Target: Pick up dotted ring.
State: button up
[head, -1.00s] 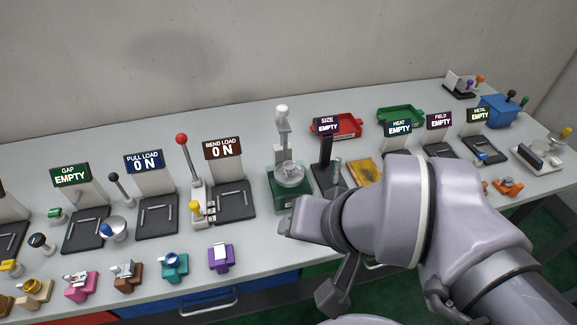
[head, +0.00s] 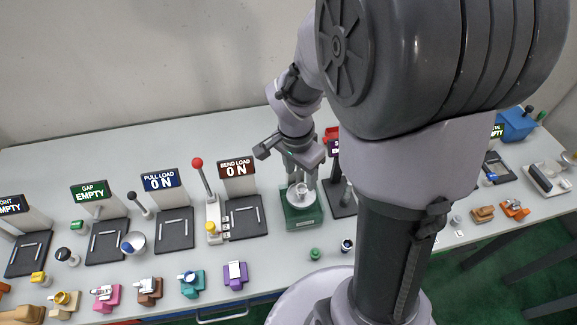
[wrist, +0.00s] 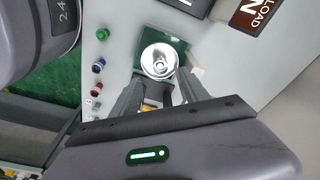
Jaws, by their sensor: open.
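I cannot tell which piece is the dotted ring; no dots can be made out. Small ring-like pieces lie near the table's front edge: a green one (head: 315,253) and a dark blue and white one (head: 347,245). The wrist view shows the green piece (wrist: 102,34), the blue one (wrist: 98,67) and a red one (wrist: 96,91) left of my fingers. My gripper (head: 301,173) is open and points down over the green stand (head: 303,216) with a shiny round metal part. In the wrist view this round part (wrist: 159,61) shows just beyond my fingertips (wrist: 163,88); contact cannot be told.
The BEND LOAD station (head: 245,215) with its red-knobbed lever (head: 198,164) stands left of the green stand. A purple fixture (head: 236,276) is at the front edge. My arm hides much of the table's right half.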

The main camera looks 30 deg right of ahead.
aim_at(302, 190)
jog(key=f, duration=0.2)
jog(key=f+b, duration=0.1)
jog(key=f, duration=0.3)
jog(key=shift+w+d+b, duration=0.2)
jog(key=shift+d+b, duration=0.1)
jog(key=shift+d, duration=0.05)
jog(key=shift+r, duration=0.15)
grip_shut()
